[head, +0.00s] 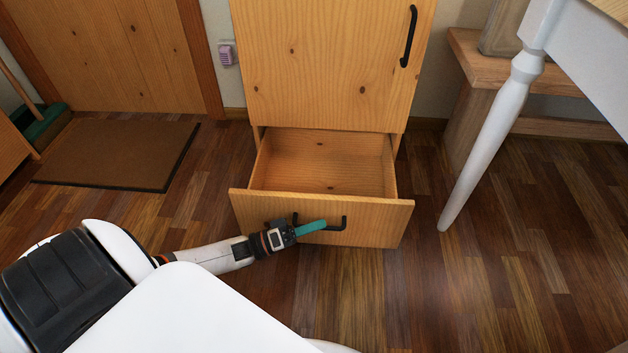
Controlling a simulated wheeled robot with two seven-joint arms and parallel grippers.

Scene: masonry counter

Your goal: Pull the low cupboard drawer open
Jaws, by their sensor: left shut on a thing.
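The low drawer (380,222) of the wooden cupboard (330,62) stands pulled out towards me, and its inside is visible and empty. A black bar handle (340,223) is on its front. My left gripper (312,227), with teal fingers, is at the left part of the handle and shut on it. The fingers hide part of the handle. The cupboard door above the drawer is closed and has its own black upright handle (409,36). My right gripper is not in view.
A white table leg (490,135) stands to the right of the drawer. A wooden bench (475,80) is behind it. A brown doormat (118,154) lies on the left before a wooden door (105,50). The plank floor right of the drawer is clear.

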